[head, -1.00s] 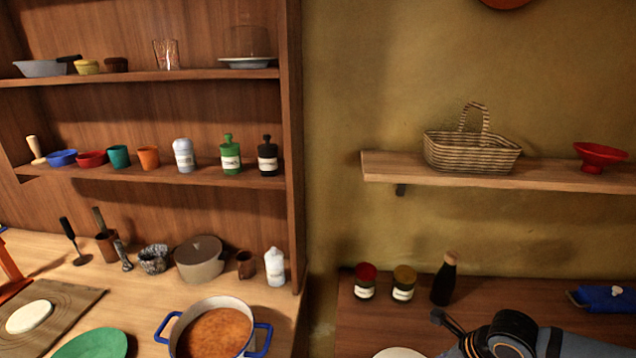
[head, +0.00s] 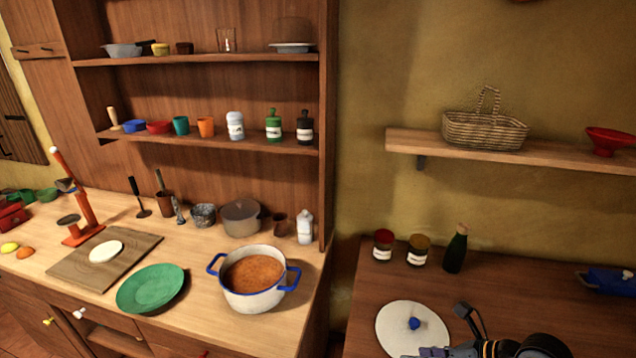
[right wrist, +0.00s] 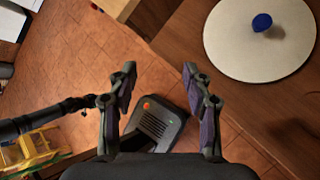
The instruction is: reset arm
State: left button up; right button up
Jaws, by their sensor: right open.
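My right gripper (right wrist: 158,85) is open and empty in the right wrist view, with its two fingers apart above the tiled floor beside the right counter. In the head view the right gripper (head: 447,351) shows only partly at the bottom edge, close to a round white lid with a blue knob (head: 392,330). The lid lies flat on the right counter and also shows at the top right of the wrist view (right wrist: 232,50). My left gripper is not in view.
A white pot (head: 250,301) with blue handles holds orange-brown food on the left counter. A green plate (head: 150,288) and a board (head: 75,268) lie beside it. Jars (head: 418,250) and a dark bottle (head: 455,252) stand at the back of the right counter. A shelf (head: 550,154) hangs above.

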jog(key=w+a+r+m+t+y, duration=0.2)
jog(key=a+r+m+t+y, duration=0.1)
jog(key=a+r, duration=0.15)
jog(key=w+d+r+m+t+h, duration=0.4)
jog(key=d+r+m+t+h, duration=0.45)
jog(key=m, duration=0.75)
jog(key=s+d+f+m+g+h, duration=0.3)
jog(key=d+f+m+h, duration=0.45)
jog(key=m, duration=0.65)
jog(key=s+a+f+m+g+y, duration=0.3)
jog(key=s+a+f+g, duration=0.15)
jog(key=s+f, duration=0.3)
jog(key=s+a+f+m+g+y, duration=0.2)
jog(key=s+a+f+m+g, duration=0.15)
jog(key=s+f+g, duration=0.45)
notch_tip(320, 180, down, 28)
jog(key=s+d+b, duration=0.1)
jog(key=s+d, duration=0.1)
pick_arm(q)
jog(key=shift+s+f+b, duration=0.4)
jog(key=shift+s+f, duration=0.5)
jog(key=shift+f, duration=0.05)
pick_arm(e)
jog(key=s+d+f, duration=0.1)
jog(key=s+f, duration=1.4)
jog(key=s, duration=0.2)
jog(key=shift+s, duration=0.4)
